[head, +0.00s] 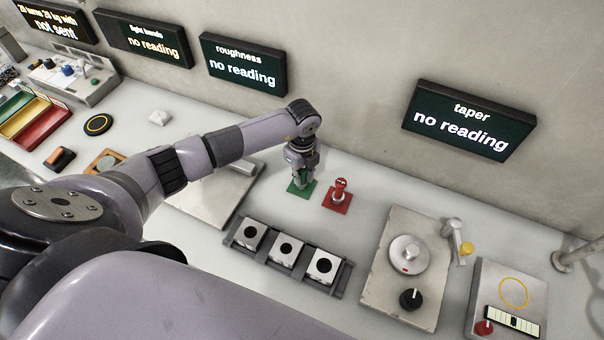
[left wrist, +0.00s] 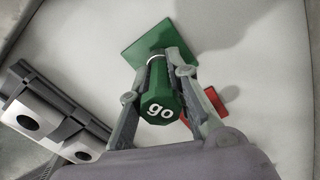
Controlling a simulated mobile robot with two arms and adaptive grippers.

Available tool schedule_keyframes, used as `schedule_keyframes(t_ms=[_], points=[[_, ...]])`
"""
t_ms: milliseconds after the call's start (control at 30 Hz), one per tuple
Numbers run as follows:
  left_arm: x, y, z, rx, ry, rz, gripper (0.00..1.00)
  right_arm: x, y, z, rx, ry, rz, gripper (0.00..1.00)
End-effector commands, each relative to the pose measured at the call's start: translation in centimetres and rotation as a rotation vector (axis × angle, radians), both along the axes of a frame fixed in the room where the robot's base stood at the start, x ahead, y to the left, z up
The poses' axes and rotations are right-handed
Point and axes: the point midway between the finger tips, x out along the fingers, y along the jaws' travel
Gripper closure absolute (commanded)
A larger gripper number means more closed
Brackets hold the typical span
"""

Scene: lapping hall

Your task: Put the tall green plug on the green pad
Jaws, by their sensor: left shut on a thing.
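The green plug (left wrist: 160,100), marked "go", is between the fingers of my left gripper (left wrist: 165,75), which is shut on it. In the left wrist view the plug's far end is over the edge of the green pad (left wrist: 140,45); I cannot tell whether it touches. In the head view my left gripper (head: 301,180) is pointing down at the green pad (head: 293,190) and hides most of the plug. My right gripper is not in view.
A red plug (head: 340,190) stands on a red pad (head: 334,207) just right of the green pad. A dark rack (head: 342,281) with several white holed blocks lies in front. A plate with a round disc (head: 385,300) is further right.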

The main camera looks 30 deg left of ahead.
Motion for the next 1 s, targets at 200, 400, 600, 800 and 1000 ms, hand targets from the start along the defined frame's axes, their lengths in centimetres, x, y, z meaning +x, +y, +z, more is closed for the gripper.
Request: schedule_keyframes(t_ms=[200, 400, 600, 800, 1000], points=[[0.0, 0.0, 0.0, 0.0, 0.0, 0.0, 0.7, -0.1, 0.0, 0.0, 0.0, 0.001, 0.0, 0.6], [0.0, 0.0, 0.0, 0.0, 0.0, 0.0, 0.63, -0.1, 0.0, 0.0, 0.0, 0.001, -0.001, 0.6], [0.0, 0.0, 0.1, 0.0, 0.0, 0.0, 0.63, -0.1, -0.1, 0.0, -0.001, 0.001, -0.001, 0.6], [0.1, 0.0, 1.8, -0.001, -0.004, 0.0, 0.63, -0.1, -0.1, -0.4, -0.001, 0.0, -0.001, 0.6], [0.2, 0.0, 6.1, -0.001, -0.006, -0.002, 0.63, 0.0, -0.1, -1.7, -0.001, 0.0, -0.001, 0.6]])
